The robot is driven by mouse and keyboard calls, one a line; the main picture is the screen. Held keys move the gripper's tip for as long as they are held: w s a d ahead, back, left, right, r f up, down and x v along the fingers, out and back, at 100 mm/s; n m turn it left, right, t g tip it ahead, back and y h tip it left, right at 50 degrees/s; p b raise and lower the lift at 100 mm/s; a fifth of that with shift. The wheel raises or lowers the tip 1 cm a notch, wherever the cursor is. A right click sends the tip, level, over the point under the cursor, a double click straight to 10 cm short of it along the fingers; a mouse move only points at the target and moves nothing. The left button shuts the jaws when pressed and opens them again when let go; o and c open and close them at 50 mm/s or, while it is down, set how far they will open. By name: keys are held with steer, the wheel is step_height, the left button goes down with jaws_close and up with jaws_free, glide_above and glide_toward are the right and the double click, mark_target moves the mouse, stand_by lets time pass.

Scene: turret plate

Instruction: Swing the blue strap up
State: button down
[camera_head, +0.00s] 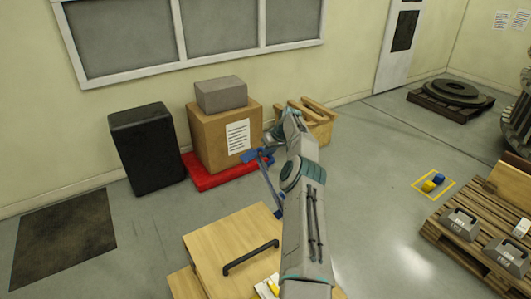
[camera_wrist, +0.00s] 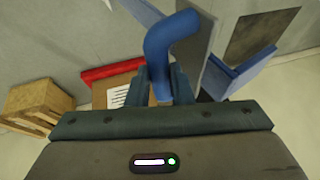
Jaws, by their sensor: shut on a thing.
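The blue strap (camera_wrist: 170,42) shows in the wrist view as a thick bent blue bar running down between the two dark fingers of my gripper (camera_wrist: 159,88). The jaws are shut on its lower end. In the head view my gripper (camera_head: 264,150) is at the end of my arm, in front of the cardboard box in the picture. Blue parts (camera_head: 251,156) show beside it, with a thin blue length (camera_head: 270,188) slanting down behind my arm. A grey flat plate (camera_wrist: 205,50) and a blue angled piece (camera_wrist: 238,74) lie right of the strap. My arm hides part of this.
A cardboard box (camera_head: 220,145) with a grey block (camera_head: 221,94) stands on a red base (camera_head: 212,180). A black case (camera_head: 147,148) is left of it, a wooden crate (camera_head: 318,127) right. A wooden cabinet (camera_head: 223,236) with a black handle stands in front.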

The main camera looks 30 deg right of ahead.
steer(key=shift+s+d+f, duration=0.2)
steer(key=shift+s+f, duration=0.1)
steer(key=shift+f, duration=0.35)
steer(key=c, duration=1.7)
jaws_free()
steer(key=o, duration=0.4)
steer(key=shift+d+f, duration=0.1)
steer(key=shift+d, duration=0.05)
steer(key=shift+w+r, duration=0.25)
steer(key=shift+r, duration=0.15)
steer(key=v, duration=1.3)
steer(key=shift+r+b, duration=0.35)
steer(key=shift+b, duration=0.05)
steer(key=shift+s+d, duration=0.1)
